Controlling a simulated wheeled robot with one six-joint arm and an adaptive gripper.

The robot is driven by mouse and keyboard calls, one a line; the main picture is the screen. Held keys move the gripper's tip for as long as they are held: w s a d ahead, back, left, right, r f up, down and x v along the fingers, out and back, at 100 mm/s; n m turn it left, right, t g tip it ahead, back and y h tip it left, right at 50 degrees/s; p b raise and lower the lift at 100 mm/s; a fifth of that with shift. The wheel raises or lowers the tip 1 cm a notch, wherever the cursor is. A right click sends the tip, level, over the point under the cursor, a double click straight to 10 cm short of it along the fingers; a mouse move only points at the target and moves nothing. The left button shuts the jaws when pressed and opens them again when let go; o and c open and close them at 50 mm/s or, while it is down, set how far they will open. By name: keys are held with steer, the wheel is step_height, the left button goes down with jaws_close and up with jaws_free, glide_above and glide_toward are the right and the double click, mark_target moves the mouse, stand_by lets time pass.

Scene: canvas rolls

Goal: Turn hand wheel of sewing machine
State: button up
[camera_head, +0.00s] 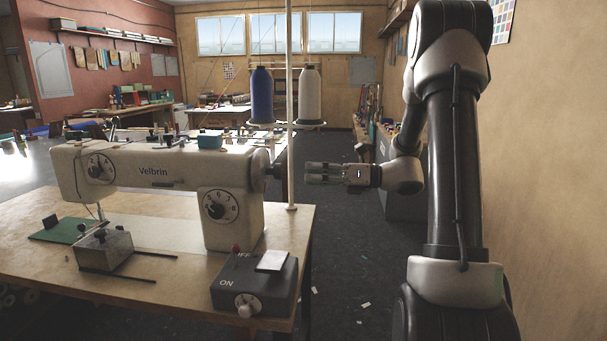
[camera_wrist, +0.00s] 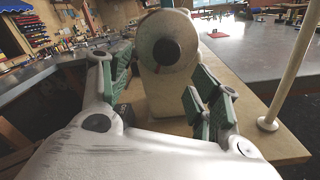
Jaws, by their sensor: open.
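The white sewing machine (camera_head: 150,172), marked Velbrin, stands on a wooden table. A small gap shows between fingertips and wheel. In the wrist view my gripper (camera_wrist: 160,80) is open and empty, its green-padded fingers spread to either side below the wheel.
A thin pale pole (camera_head: 290,110) rises from the table close to the fingertips. Thread cones, blue (camera_head: 262,95) and white (camera_head: 309,95), stand behind. A dark switch box (camera_head: 254,283) sits at the table's front right corner. The floor (camera_head: 345,270) right of the table is mostly clear.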

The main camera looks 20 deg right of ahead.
mark_target(279, 172)
steer(key=w+a+n, duration=0.2)
steer(key=n, duration=0.9)
steer(key=w+a+n, duration=0.1)
steer(key=a+n, duration=0.2)
steer(key=n, duration=0.9)
steer(key=w+a+n, duration=0.2)
steer(key=a+n, duration=0.1)
steer(key=n, duration=0.8)
steer(key=shift+w+a+n+t, duration=0.1)
steer(key=shift+w+n+t, duration=0.2)
steer(key=shift+n, duration=0.1)
steer(key=c, duration=1)
